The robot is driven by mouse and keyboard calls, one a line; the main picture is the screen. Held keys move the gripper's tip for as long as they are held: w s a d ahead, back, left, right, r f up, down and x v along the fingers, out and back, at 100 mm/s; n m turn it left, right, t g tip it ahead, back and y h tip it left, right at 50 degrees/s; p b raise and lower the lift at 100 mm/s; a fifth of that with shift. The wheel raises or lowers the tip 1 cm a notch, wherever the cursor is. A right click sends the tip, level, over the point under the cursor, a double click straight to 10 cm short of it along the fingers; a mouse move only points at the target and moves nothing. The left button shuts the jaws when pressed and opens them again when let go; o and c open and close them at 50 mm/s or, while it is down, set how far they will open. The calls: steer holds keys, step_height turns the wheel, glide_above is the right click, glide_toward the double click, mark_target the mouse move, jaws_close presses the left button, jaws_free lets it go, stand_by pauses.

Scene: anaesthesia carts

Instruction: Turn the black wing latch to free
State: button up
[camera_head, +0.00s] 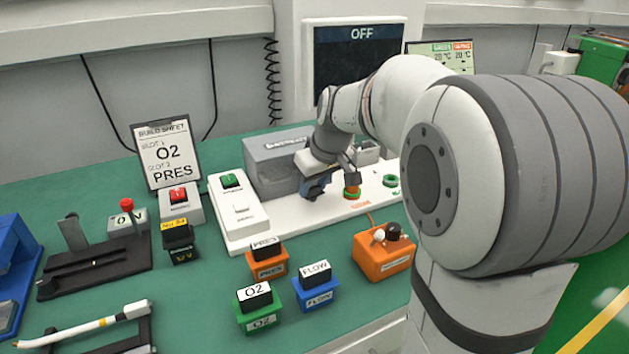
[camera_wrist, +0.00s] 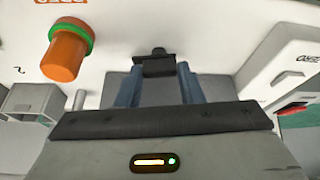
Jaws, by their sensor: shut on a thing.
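The black wing latch (camera_wrist: 155,62) shows in the wrist view as a small dark block with a knob, on the white panel (camera_wrist: 190,25). My gripper (camera_wrist: 156,72) has its two blue fingers on either side of the latch and is shut on it. In the head view my gripper (camera_head: 313,190) reaches down to the white panel beside the grey box (camera_head: 272,165). The latch is hidden there behind the gripper, and I cannot tell its turn angle from that view.
An orange plug with a green ring (camera_head: 351,191) stands close right of my gripper. A white box with a green button (camera_head: 238,210) is on its left. Orange, blue and green modules and an orange box (camera_head: 384,252) stand in front. A build sheet (camera_head: 167,154) stands behind left.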

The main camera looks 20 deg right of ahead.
steer(key=shift+m+h+p, duration=0.3)
steer(key=shift+m+h, duration=0.1)
steer(key=shift+m, duration=0.5)
steer(key=o, duration=0.7)
steer(key=shift+r, duration=0.1)
steer(key=p+v, duration=0.1)
steer(key=v, duration=0.6)
steer(key=shift+s+r, duration=0.2)
steer(key=shift+r, duration=0.05)
steer(key=shift+p, duration=0.3)
steer(key=s+a+r+m+g+p, duration=0.1)
steer(key=s+p, duration=0.6)
steer(key=s, duration=0.3)
steer(key=s+a+r+m+p, duration=0.1)
steer(key=s+r+p, duration=0.1)
steer(key=s+p, duration=0.5)
steer(key=s, duration=0.3)
steer(key=shift+s+r+g+h, duration=0.15)
steer(key=shift+s+g+h, duration=0.25)
